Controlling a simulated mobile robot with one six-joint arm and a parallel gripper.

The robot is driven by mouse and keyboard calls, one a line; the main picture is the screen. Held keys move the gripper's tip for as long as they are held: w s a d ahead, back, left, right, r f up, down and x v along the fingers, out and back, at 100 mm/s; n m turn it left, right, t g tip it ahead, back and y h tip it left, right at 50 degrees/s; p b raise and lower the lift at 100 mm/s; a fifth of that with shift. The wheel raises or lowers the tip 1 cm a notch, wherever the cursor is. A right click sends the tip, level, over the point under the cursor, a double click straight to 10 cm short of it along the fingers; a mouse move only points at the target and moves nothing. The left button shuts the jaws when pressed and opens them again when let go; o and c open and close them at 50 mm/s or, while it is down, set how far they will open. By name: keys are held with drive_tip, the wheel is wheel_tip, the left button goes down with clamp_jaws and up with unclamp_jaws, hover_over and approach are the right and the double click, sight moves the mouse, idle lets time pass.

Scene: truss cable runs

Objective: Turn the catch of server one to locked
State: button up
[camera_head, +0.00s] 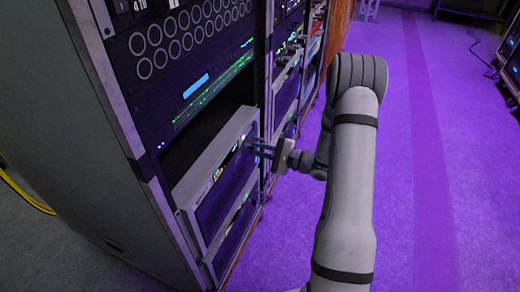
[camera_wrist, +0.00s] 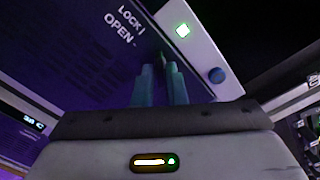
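Server one appears to be the grey-framed unit (camera_head: 186,192) jutting from the rack in the head view, but its name is not readable. In the wrist view its dark purple front panel (camera_wrist: 60,65) carries the labels LOCK and OPEN (camera_wrist: 118,30). A dark green piece (camera_wrist: 161,60), apparently the catch, shows at my fingertips beside these labels. Its exact pointing is hard to make out. My gripper (camera_head: 262,148) is at the right end of the unit's front. Its two teal fingers (camera_wrist: 161,72) are close together with a narrow gap, and their grip on the catch is unclear.
The rack (camera_head: 120,95) holds other units above. Another similar unit (camera_head: 236,232) is below. Purple floor (camera_head: 430,150) is clear to the right. A yellow cable (camera_head: 25,194) lies left.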

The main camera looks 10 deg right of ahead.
clamp_jaws()
drive_tip(key=shift+m, duration=0.4)
drive_tip(key=m+p, duration=0.2)
drive_tip(key=m, duration=0.1)
drive_tip(key=shift+r+m, duration=0.15)
drive_tip(key=shift+m, duration=0.15)
drive_tip(key=m+p, duration=0.2)
drive_tip(key=m, duration=0.2)
drive_tip(key=shift+p, duration=0.35)
drive_tip(key=shift+m+p, duration=0.5)
drive_tip(key=shift+m, duration=0.6)
drive_tip(key=shift+o, duration=2.1)
unclamp_jaws()
